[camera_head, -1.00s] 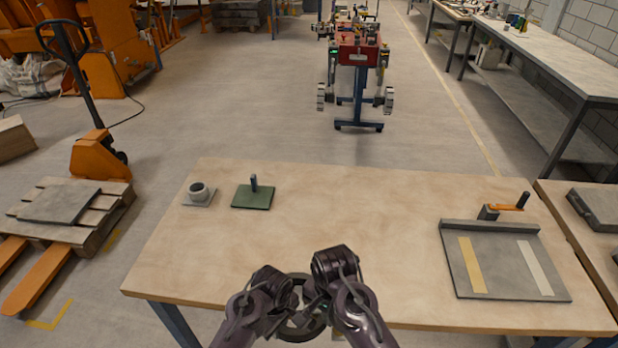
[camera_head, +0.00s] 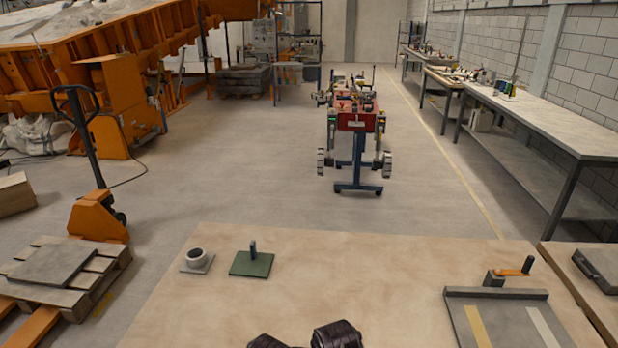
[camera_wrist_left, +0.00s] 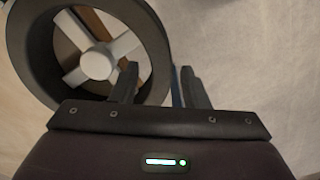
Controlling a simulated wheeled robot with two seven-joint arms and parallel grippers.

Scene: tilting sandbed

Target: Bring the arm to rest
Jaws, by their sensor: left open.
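My left gripper (camera_wrist_left: 158,75) shows in the left wrist view with its two dark fingers apart and nothing clearly held. A dark ring (camera_wrist_left: 24,50) with a pale cross-shaped hub lies beyond it at the upper left. The ring's right rim appears between the fingers in the picture; I cannot tell whether they touch it or stay apart. In the head view only dark upper parts of my two arms show at the bottom edge. Both grippers and the ring are outside that view.
The wooden table (camera_head: 370,270) is clear in its middle. A grey ring on a plate (camera_head: 197,260) and a green plate with a peg (camera_head: 252,262) sit at left. A grey tray (camera_head: 497,318) with two stripes and an orange-handled part (camera_head: 512,273) are at right.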

